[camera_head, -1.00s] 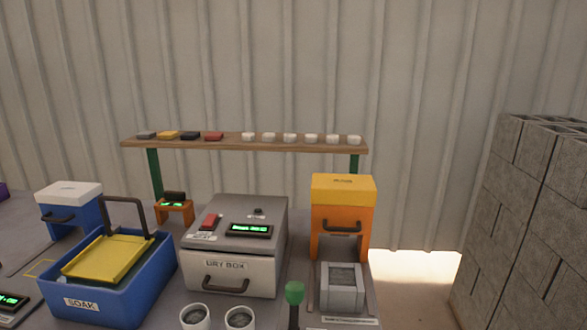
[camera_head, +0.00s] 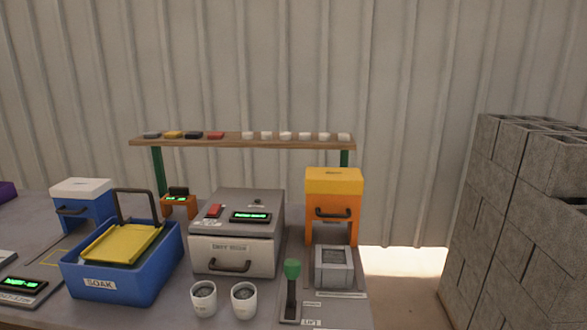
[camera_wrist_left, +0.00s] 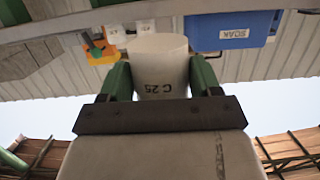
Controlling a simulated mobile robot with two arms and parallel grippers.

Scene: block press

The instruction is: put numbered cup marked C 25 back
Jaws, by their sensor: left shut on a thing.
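The white cup marked C 25 (camera_wrist_left: 161,58) shows in the left wrist view, with its black marking facing the camera. My left gripper (camera_wrist_left: 160,78) is shut on it, one green finger on each side. The cup's far end and inside are hidden. Neither gripper shows in the head view. Two other white cups with dark contents, the left cup (camera_head: 204,301) and the right cup (camera_head: 244,301), stand side by side at the table's front.
The blue SOAK tub (camera_head: 108,282) stands left of the grey dry box (camera_head: 234,251). Right are an orange press (camera_head: 334,187), a grey block mould (camera_head: 333,267) and a green-knobbed lever (camera_head: 292,269). A wooden shelf (camera_head: 235,143) holds small pieces behind. Concrete blocks (camera_head: 520,220) are stacked right.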

